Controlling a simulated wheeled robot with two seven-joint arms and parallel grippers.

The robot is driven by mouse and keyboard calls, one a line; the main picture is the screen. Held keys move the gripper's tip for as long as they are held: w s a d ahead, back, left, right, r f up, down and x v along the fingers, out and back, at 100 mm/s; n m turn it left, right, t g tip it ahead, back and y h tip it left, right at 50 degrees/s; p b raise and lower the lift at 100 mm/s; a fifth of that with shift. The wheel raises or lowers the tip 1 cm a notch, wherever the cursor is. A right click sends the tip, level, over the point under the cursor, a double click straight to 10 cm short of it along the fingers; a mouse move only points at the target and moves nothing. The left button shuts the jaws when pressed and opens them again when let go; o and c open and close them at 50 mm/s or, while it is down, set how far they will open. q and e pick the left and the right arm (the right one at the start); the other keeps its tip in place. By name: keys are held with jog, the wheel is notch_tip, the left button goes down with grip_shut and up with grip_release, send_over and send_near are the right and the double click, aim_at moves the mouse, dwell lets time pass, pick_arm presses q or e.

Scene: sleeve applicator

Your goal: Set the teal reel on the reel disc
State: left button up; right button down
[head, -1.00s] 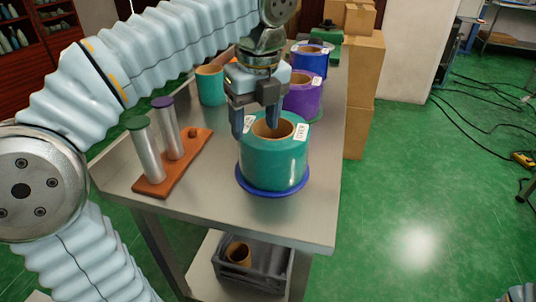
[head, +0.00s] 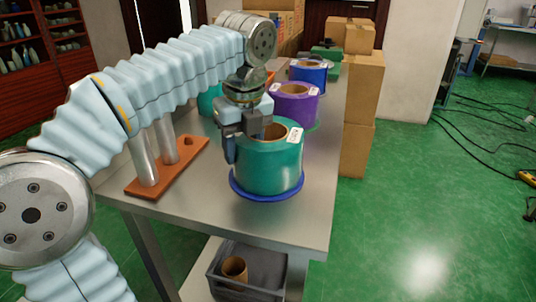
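A large teal reel (head: 268,168) with a brown core and a white label sits upright on a blue disc (head: 268,194) near the table's front right corner. My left gripper (head: 246,146) points down at the reel's left side. One finger is at the outside of its wall; the other is at the core opening, its tip partly hidden. I cannot tell whether the fingers press on the wall. My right gripper is out of view.
A purple reel (head: 295,105) and a blue reel (head: 308,76) stand behind. Another teal reel (head: 209,100) is partly hidden by my arm. An orange-brown base with metal posts (head: 170,172) stands left. A grey crate (head: 254,265) is below; cardboard boxes (head: 357,110) stand right.

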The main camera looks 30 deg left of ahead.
pick_arm(q)
grip_shut()
dwell(1.0)
jog(key=shift+r, duration=0.1)
